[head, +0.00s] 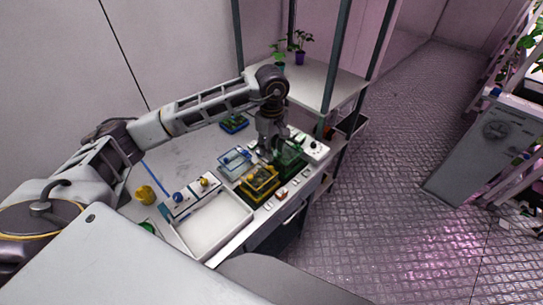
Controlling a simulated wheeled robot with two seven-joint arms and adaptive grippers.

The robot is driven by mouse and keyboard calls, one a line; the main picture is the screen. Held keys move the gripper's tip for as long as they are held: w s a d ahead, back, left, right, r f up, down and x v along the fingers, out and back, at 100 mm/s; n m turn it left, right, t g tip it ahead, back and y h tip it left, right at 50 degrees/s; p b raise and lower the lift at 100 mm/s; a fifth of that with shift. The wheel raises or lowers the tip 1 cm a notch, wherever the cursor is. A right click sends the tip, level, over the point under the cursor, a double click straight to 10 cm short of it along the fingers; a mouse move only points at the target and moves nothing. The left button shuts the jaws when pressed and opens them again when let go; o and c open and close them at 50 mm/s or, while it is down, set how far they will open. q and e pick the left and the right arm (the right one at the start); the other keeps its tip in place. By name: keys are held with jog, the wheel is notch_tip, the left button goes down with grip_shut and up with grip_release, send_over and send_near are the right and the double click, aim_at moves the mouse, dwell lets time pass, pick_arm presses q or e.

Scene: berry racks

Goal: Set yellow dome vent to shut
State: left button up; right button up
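The yellow dome box (259,184) sits on the white bench in the head view, near its front edge. It has a yellow rim and see-through sides. Its vent is too small to make out, so I cannot tell its setting. My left gripper (264,153) reaches down from above, just behind the yellow box, between a blue clear box (235,161) and a green box (291,161). Its fingertips are small and dark, and I cannot tell whether they are open or touching anything. My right gripper is not in view.
A white tray (213,243) lies at the bench's near end, beside a panel with blue and yellow knobs (193,196). A yellow object (145,194) stands at the left. A white device (313,147) is right of the green box. Dark posts and a shelf (325,85) rise behind.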

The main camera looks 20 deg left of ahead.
pick_arm(q)
jog(key=shift+r, duration=1.8)
jog(key=c, duration=0.4)
jog(key=shift+a+f+b, duration=0.1)
jog(key=shift+f+b, duration=0.3)
jog(key=shift+b, duration=0.05)
grip_shut()
jog(key=w+a+f+h+b, duration=0.1)
jog(key=a+b, duration=0.2)
jog(key=a, duration=0.2)
jog(key=w+a+g+h+b, duration=0.1)
jog(key=w+a+b, duration=0.1)
jog(key=a, duration=0.3)
jog(key=shift+w+f+h+b, duration=0.25)
jog(key=shift+f+h+b, duration=0.1)
jog(key=shift+b, duration=0.25)
